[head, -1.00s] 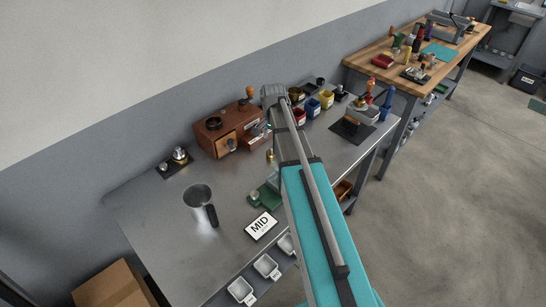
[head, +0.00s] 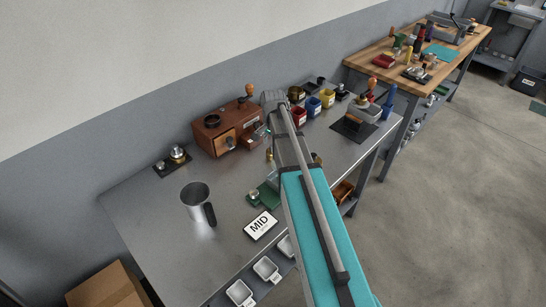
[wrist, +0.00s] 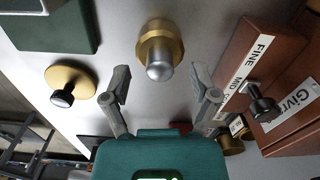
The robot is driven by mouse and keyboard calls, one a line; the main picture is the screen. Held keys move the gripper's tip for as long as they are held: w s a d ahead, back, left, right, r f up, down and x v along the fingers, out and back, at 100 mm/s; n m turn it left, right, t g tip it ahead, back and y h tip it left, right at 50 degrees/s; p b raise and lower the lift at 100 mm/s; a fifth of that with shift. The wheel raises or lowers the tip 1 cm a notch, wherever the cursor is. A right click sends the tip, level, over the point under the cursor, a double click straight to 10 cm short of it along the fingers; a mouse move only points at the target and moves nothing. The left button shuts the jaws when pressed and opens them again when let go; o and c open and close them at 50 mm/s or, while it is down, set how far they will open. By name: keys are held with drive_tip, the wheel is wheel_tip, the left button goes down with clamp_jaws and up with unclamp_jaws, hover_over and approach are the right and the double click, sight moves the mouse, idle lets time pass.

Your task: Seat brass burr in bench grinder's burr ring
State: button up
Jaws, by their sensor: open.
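In the wrist view a brass part with a domed steel top (wrist: 160,50), which looks like the burr, stands on the steel bench. My gripper (wrist: 163,88) is open and empty; its two fingers are apart, with the burr ahead of the gap between them. The wooden grinder with a FINE/MID scale (wrist: 258,55) stands to the right of the burr. In the head view the grinder (head: 227,128) is at the back of the bench, and a small brass piece (head: 269,155) is in front of it. I cannot make out the burr ring clearly.
A brass disc with a black knob (wrist: 70,84) lies left of the fingers, below a green block (wrist: 55,25). A steel jug (head: 195,196), a MID card (head: 260,225) and a dark pad with metal parts (head: 173,162) share the bench. The bench's left part is mostly clear.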

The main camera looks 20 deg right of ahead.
drive_tip(key=shift+f+b, duration=0.5)
drive_tip(key=shift+f, duration=0.3)
drive_tip(key=shift+c, duration=0.3)
clamp_jaws()
